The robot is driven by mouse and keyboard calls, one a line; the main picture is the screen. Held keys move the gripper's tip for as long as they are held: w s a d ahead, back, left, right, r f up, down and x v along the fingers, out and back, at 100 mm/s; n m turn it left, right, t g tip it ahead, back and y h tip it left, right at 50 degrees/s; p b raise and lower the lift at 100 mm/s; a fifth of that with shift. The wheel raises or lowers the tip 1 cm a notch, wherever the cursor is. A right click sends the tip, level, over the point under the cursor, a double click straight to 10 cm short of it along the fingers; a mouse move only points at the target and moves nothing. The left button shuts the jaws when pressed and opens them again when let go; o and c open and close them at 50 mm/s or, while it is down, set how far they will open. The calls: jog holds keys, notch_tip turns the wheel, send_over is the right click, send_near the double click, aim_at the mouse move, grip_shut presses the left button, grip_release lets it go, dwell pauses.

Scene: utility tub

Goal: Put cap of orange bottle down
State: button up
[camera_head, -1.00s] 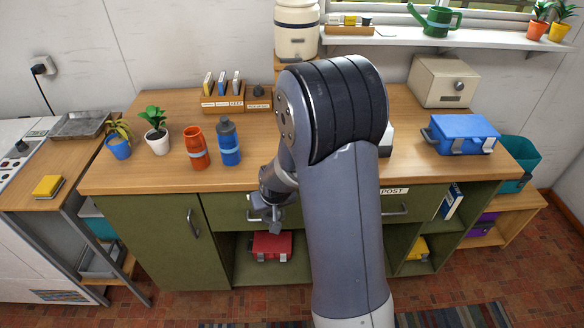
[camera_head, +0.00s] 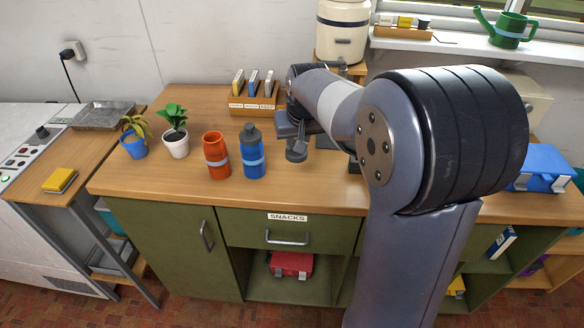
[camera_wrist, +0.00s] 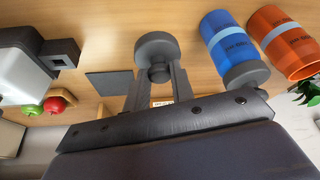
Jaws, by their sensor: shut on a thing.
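The orange bottle (camera_head: 216,156) stands upright and uncapped on the wooden counter (camera_head: 190,191); it also shows in the wrist view (camera_wrist: 283,42). My gripper (camera_wrist: 155,75) is shut on a round grey cap (camera_wrist: 154,48). In the head view my gripper (camera_head: 297,140) is just right of the blue bottle (camera_head: 252,157), over the counter. The cap's gap to the counter is hard to judge. The blue bottle has its own dark grey cap on and also shows in the wrist view (camera_wrist: 228,44).
A dark grey flat square (camera_wrist: 107,85) lies on the counter beside my gripper. A grey-white device (camera_wrist: 30,65) and apples (camera_wrist: 53,105) are past it. A card rack (camera_head: 252,106) stands behind; potted plants (camera_head: 176,145) stand left. Bare counter lies in front of the bottles.

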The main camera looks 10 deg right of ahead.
aim_at(299, 158)
jog(key=shift+w+f, duration=0.2)
notch_tip(299, 158, down, 9)
jog(key=shift+f, duration=0.15)
jog(key=shift+f, duration=0.1)
jog(key=o, duration=1)
jog(key=shift+c, duration=0.2)
jog(key=shift+r, duration=0.25)
jog(key=v, duration=1.1)
jog(key=shift+s+r, duration=0.25)
jog(key=shift+r, duration=0.1)
